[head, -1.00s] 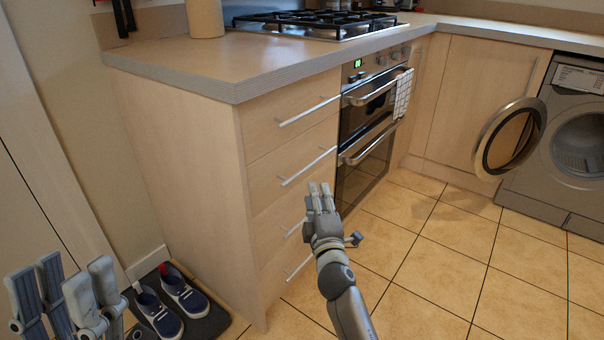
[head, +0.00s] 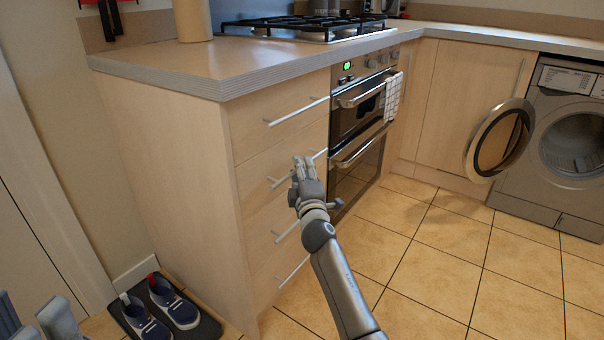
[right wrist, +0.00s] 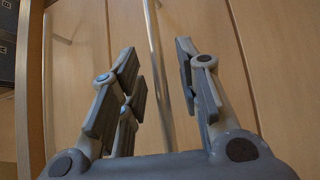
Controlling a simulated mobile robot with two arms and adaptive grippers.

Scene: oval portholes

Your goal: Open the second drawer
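The second drawer (head: 256,172) is the one below the top drawer in the wooden unit left of the oven, and it is closed. Its silver bar handle (head: 275,184) is partly hidden behind my right gripper (head: 302,168). In the right wrist view, my right gripper (right wrist: 157,85) is open, with its fingers apart. A bar handle (right wrist: 156,60) shows between and beyond the fingers, and I cannot tell whether they touch it. Part of my left gripper (head: 38,318) shows at the bottom left of the head view, its fingers apart and empty.
The top drawer (head: 250,130) is closed above, with the worktop (head: 200,70) over it. The oven (head: 355,125) stands to the right. Dark blue shoes (head: 165,305) sit on a mat at the lower left. The tiled floor (head: 440,270) is clear.

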